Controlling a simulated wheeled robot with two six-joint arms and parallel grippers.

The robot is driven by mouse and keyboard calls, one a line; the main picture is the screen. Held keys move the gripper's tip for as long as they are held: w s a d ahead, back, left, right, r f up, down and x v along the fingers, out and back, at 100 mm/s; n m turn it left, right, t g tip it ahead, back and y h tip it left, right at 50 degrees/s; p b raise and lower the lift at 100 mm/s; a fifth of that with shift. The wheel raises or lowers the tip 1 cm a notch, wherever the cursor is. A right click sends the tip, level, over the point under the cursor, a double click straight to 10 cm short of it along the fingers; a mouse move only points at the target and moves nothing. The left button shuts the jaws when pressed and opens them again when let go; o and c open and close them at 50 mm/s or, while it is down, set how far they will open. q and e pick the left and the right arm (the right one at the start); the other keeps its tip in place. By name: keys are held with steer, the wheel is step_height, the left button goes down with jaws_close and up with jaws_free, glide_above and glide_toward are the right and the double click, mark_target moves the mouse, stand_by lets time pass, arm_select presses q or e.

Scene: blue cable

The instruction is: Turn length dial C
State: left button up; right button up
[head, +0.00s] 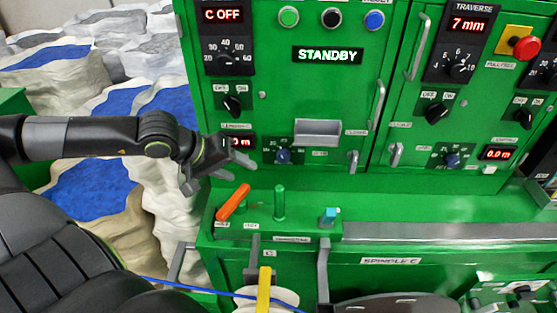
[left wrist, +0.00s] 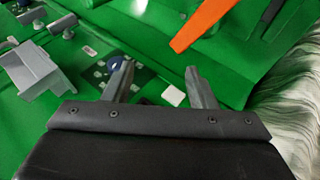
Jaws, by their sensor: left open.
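The length dial C (head: 283,156) is a small blue knob on a dark scale plate on the green panel, right of a red digital display (head: 241,142) that my gripper partly covers. In the left wrist view the blue dial (left wrist: 114,63) shows just beyond the left fingertip, partly hidden by it. My left gripper (head: 207,177) is open and empty, left of the dial in the head view and apart from it. Its two grey fingers also show in the left wrist view (left wrist: 159,68). My right gripper is in neither view.
An orange lever (head: 233,202), a green lever (head: 279,202) and a cyan-tipped lever (head: 328,217) stand on the ledge below. A grey tray (head: 317,132) juts from the panel right of the dial. A STANDBY display (head: 327,55) is above.

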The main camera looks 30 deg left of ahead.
mark_target(280, 157)
arm_select(q)
steer(key=shift+w+d, duration=0.3)
steer(key=shift+w, duration=0.25)
steer(key=shift+w+d+r+p, duration=0.1)
steer(key=shift+w+d+p, duration=0.2)
steer(key=shift+w+d, duration=0.75)
steer(key=shift+w+d+p, duration=0.25)
steer(key=shift+w+d, duration=0.1)
steer(key=shift+w, duration=1.3)
steer(key=shift+w+d+r+p, duration=0.1)
steer(key=shift+w+d+p, duration=0.2)
steer(key=shift+w+d, duration=0.75)
steer(key=shift+w+a+f+p, duration=0.25)
steer(key=shift+w+f+p, duration=0.2)
steer(key=shift+w+f, duration=0.15)
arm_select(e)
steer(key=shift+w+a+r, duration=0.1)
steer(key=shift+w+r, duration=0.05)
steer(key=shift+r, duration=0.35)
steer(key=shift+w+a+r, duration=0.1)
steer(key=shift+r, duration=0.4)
arm_select(q)
steer(key=shift+c, duration=0.2)
